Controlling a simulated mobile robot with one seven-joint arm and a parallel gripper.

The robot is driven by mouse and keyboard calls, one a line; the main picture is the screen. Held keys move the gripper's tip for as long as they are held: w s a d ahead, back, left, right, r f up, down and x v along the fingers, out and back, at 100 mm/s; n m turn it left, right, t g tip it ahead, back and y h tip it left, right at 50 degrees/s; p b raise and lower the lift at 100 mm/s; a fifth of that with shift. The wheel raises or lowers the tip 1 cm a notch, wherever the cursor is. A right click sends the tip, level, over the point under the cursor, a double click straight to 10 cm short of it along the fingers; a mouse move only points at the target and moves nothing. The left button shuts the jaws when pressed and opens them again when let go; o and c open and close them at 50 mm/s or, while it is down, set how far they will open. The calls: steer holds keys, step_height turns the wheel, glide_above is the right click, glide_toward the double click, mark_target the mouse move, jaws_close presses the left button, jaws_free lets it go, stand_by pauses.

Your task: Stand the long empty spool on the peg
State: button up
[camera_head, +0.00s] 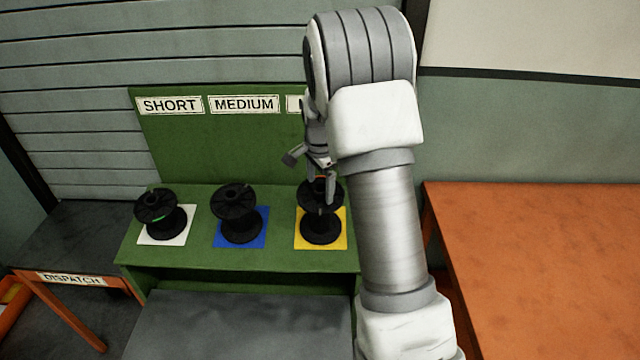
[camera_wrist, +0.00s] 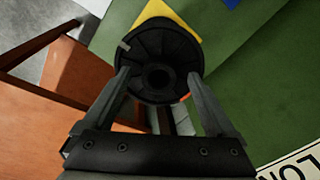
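A black spool (camera_head: 321,222) stands upright on a yellow square (camera_head: 341,240) at the right of the green bench. The wrist view shows its top flange and hub hole (camera_wrist: 160,76) and a sign reading "LON" (camera_wrist: 300,165). My gripper (camera_head: 319,166) is above this spool. In the wrist view my gripper (camera_wrist: 158,76) is open, its fingers apart on either side of the hub; I cannot tell if they touch the flange. A small red-orange bit shows near the spool's top. I cannot make out any peg.
Black spools stand on a white square (camera_head: 181,233) and a blue square (camera_head: 262,236), under SHORT (camera_head: 170,105) and MEDIUM (camera_head: 244,104) signs. The orange table (camera_head: 550,260) at right looks bare. A dark table (camera_head: 75,240) marked DISPATCH is at left.

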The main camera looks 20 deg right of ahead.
step_height(320, 180, up, 17)
steer(key=s+a, duration=0.1)
steer(key=s, duration=0.1)
steer(key=shift+s, duration=0.4)
steer(key=shift+r, duration=0.1)
steer(key=s+a+r+n+t, duration=0.1)
steer(key=s+a+r+n, duration=0.25)
steer(key=s, duration=0.35)
steer(key=s+a+r+n+t, duration=0.1)
steer(key=s+a+r+n, duration=0.2)
steer(key=s, duration=0.4)
steer(key=s+a+f+n+t, duration=0.1)
steer(key=s+a+f+n, duration=0.1)
steer(key=s+n, duration=0.2)
steer(key=s+a+f+n, duration=0.2)
steer(key=s+n, duration=0.3)
steer(key=s, duration=0.5)
steer(key=shift+s+f+t+y, duration=0.35)
steer(key=shift+f+t+y, duration=0.05)
steer(key=shift+f, duration=0.1)
